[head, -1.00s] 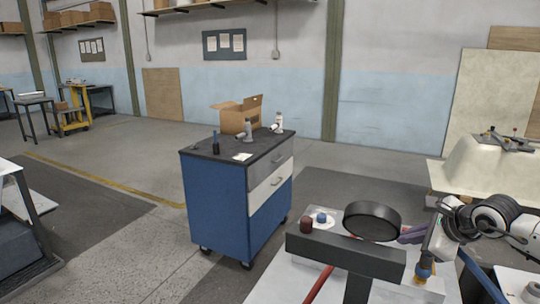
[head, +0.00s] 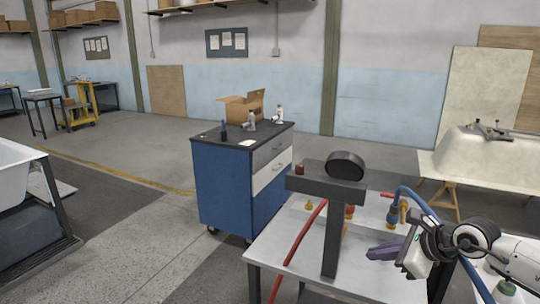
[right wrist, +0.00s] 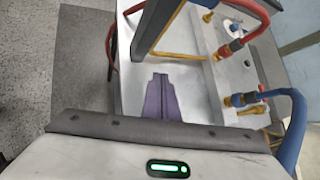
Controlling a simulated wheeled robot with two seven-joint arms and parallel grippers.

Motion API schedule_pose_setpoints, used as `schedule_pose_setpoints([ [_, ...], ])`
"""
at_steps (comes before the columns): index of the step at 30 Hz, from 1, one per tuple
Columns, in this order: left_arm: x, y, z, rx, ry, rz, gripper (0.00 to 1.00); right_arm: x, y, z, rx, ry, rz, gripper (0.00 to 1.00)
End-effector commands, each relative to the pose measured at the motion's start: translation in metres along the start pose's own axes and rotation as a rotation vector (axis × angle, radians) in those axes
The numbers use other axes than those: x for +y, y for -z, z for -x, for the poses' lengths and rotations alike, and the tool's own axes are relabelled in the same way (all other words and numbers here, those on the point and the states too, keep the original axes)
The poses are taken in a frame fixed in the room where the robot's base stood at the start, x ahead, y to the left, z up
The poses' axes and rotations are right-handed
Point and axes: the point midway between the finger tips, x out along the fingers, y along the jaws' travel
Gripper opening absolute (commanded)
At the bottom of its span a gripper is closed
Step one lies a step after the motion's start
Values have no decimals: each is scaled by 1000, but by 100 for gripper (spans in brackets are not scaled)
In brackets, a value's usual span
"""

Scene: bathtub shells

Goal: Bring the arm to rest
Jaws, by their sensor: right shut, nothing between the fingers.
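My right arm comes in from the right edge of the head view. My right gripper (head: 372,254) has purple fingers, pressed together and empty, pointing left above the pale bench top. The same gripper shows in the right wrist view (right wrist: 160,78), its closed fingers over the bench surface with nothing between them. My left arm and gripper are not in the head view.
A dark T-shaped stand (head: 328,230) with a round black disc (head: 346,165) rises from the bench (head: 300,240) close by. Red and blue hoses (head: 300,240) with brass fittings lie around it. A blue cart (head: 225,185) stands beyond; a bathtub shell (head: 485,160) is at right.

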Motion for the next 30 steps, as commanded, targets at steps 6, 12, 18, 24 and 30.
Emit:
schedule_pose_setpoints([
  [6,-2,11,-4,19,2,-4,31,75,-27,-28,-152,-156,-209,0],
  [12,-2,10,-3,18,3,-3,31,175,-70,-43,-375,-397,-687,0],
  [18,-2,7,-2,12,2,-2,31,226,-82,-38,-552,-586,-1450,0],
  [24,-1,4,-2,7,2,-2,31,245,-14,-42,-597,-580,-2297,0],
  [30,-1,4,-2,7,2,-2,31,301,115,-40,512,315,3024,0],
])
